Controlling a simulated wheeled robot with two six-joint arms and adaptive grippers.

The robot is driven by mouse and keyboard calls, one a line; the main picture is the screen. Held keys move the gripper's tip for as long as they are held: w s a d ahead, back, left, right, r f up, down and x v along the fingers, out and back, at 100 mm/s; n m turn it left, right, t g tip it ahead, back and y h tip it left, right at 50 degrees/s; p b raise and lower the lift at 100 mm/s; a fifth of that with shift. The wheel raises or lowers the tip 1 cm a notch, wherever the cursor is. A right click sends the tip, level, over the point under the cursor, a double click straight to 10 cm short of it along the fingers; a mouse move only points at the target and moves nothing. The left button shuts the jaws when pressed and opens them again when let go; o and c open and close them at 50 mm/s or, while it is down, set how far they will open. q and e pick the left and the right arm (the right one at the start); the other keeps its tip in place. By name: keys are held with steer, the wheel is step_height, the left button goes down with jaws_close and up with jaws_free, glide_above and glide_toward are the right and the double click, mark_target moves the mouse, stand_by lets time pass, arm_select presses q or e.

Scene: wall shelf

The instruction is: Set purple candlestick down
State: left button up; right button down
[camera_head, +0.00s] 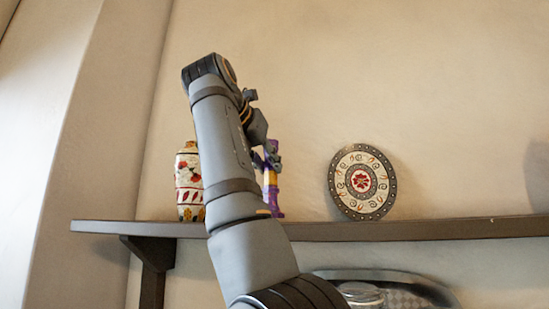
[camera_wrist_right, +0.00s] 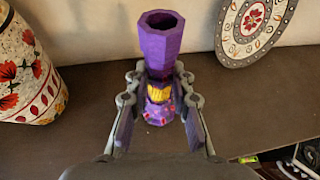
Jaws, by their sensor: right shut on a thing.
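The purple candlestick (camera_head: 273,195) has a yellow band and is upright at the wall shelf in the head view, partly hidden behind my right arm. It also shows in the right wrist view (camera_wrist_right: 160,45), with its hollow top toward the camera and its base at the shelf surface. I cannot tell whether the base touches the shelf (camera_head: 420,229). My right gripper (camera_head: 268,160) is shut on the candlestick, with one finger on each side of it in the right wrist view (camera_wrist_right: 158,95). My left gripper is not in view.
A white vase with red flowers (camera_head: 188,180) stands left of the candlestick. A round decorated plate (camera_head: 362,182) stands upright to the right, against the wall. The shelf between candlestick and plate is clear. A glass jar (camera_head: 362,294) shows below the shelf.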

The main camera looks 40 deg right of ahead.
steer(key=shift+a+f+b, duration=0.3)
steer(key=shift+a+b, duration=0.05)
steer(key=shift+a, duration=0.05)
steer(key=shift+a+f, duration=0.2)
steer(key=c, duration=1.3)
jaws_free()
steer(key=shift+c, duration=0.2)
steer(key=shift+o, duration=1.3)
steer(key=shift+d, duration=0.1)
